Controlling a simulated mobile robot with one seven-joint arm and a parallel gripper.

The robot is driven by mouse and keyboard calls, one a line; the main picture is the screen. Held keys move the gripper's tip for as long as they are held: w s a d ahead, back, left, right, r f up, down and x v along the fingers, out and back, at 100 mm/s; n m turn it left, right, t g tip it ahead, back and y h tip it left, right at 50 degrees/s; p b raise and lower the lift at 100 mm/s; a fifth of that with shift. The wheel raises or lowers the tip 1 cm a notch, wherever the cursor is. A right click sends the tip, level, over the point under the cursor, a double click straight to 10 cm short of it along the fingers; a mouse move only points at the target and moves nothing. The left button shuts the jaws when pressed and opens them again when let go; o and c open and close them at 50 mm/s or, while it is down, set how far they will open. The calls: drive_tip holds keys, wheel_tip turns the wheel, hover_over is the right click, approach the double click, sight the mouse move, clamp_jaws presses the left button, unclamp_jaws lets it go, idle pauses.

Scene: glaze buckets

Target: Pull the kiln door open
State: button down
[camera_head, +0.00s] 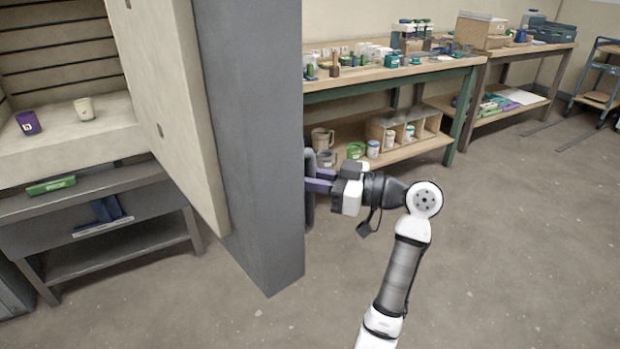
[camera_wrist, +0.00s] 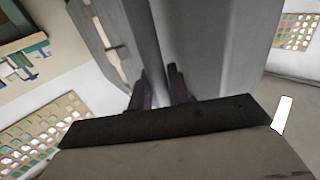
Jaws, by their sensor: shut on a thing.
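The kiln door (camera_head: 248,130) is a thick grey slab with a pale inner lining, and it stands swung open in the head view. The kiln chamber (camera_head: 65,130) shows at the left, with a purple cup and a cream cup inside. A dark upright handle (camera_head: 309,190) is on the door's outer face. My gripper (camera_head: 318,182) is shut on the handle from the right, its purple fingers partly hidden by the door edge. In the wrist view the two fingers (camera_wrist: 160,88) point at the grey door (camera_wrist: 215,45); the grip itself is hard to make out there.
A workbench (camera_head: 380,75) with jars, cups and a lower shelf stands behind the door. A second bench (camera_head: 540,55) and a blue cart (camera_head: 597,85) are farther right. A kiln stand (camera_head: 120,245) is below the chamber. The floor (camera_head: 510,250) at the right is clear.

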idle(0.3)
drive_tip(key=c, duration=1.4)
unclamp_jaws()
drive_tip(key=shift+d, duration=0.1)
drive_tip(key=v, duration=1.3)
drive_tip(key=shift+s+d, duration=0.2)
drive_tip(key=shift+d, duration=0.2)
